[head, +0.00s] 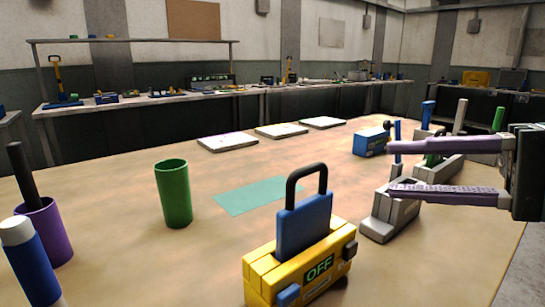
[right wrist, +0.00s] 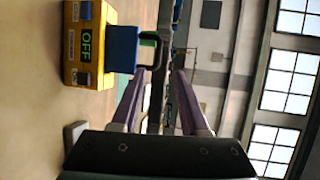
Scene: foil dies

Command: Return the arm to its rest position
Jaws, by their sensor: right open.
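My right gripper (head: 388,168) reaches in from the right in the head view, with its two purple fingers wide apart and nothing between them. It hangs above the right side of the table, in front of a grey rack. In the right wrist view its fingers (right wrist: 158,95) are also apart and empty. A yellow machine marked OFF (head: 318,270) stands at the front of the table. A blue block with a black handle (head: 304,225) sits upright in it. The machine also shows in the right wrist view (right wrist: 85,75), apart from the fingers. My left gripper is not in view.
A green cup (head: 174,195) stands left of a teal mat (head: 240,196). A purple cup (head: 50,235) holds a dark rod, beside a blue and white cylinder (head: 28,262). White pads (head: 228,142) lie at the back. A blue box (head: 370,142) and grey racks (head: 380,218) stand at right.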

